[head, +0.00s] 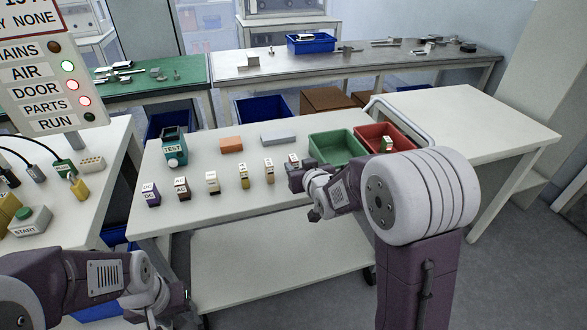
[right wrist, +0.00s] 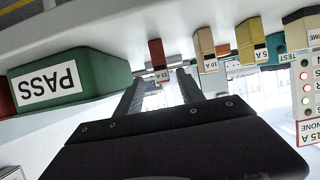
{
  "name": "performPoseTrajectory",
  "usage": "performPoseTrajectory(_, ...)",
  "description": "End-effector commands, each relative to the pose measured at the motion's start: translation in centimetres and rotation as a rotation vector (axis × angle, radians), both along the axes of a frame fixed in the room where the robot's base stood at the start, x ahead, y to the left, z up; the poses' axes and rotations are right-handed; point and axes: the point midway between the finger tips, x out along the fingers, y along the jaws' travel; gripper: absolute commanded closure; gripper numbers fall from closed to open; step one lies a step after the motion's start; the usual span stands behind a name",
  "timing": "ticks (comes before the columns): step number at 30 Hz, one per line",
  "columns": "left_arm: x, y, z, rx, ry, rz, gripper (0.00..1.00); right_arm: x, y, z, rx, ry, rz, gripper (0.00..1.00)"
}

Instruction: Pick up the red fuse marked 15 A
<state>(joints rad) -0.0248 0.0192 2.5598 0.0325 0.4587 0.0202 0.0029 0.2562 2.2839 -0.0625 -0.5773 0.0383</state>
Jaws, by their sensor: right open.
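The red fuse marked 15 A (right wrist: 158,62) stands in the row of fuses on the white table. In the right wrist view, which is upside down, it appears between and just beyond the fingertips of my open right gripper (right wrist: 158,82). Nothing is between the fingers. In the head view the fuse (head: 294,158) is partly hidden behind my right gripper (head: 305,182), which is low at the row's right end. My left gripper (head: 172,298) is at the bottom left, away from the fuses; its jaws are unclear.
A tan 10 A fuse (right wrist: 206,50) stands close beside the red one, then a yellow fuse (head: 244,176) and several others. A green PASS bin (head: 325,136) and a red bin (head: 402,137) holding a fuse stand to the right. A TEST device (head: 174,142) stands behind the row's left part.

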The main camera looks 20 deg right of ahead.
Motion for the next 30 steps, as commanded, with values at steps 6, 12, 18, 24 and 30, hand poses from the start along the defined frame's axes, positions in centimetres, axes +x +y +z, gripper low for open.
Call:
performPoseTrajectory(6, 0.0, 0.0, -0.8, 0.0, 0.0, 0.0, 0.64, 3.3, 0.5, -1.8, -0.001, 0.001, 0.001, 0.55)
performPoseTrajectory(12, 0.0, 0.0, -0.9, 0.0, 0.0, 0.0, 0.64, 4.6, 0.5, -2.1, 0.0, 0.0, 0.0, 0.55)
performPoseTrajectory(18, 0.0, 0.0, -0.9, 0.0, 0.0, 0.0, 0.64, 4.6, 0.5, -2.1, 0.0, 0.0, 0.0, 0.71)
performPoseTrajectory(24, 0.0, 0.0, -0.9, 0.0, 0.0, 0.0, 0.64, 4.6, 0.5, -2.1, 0.0, 0.0, 0.0, 1.0)
performPoseTrajectory(30, 0.0, 0.0, -0.8, 0.0, 0.0, 0.0, 0.64, 4.6, 0.5, -2.0, 0.0, 0.0, 0.0, 1.0)
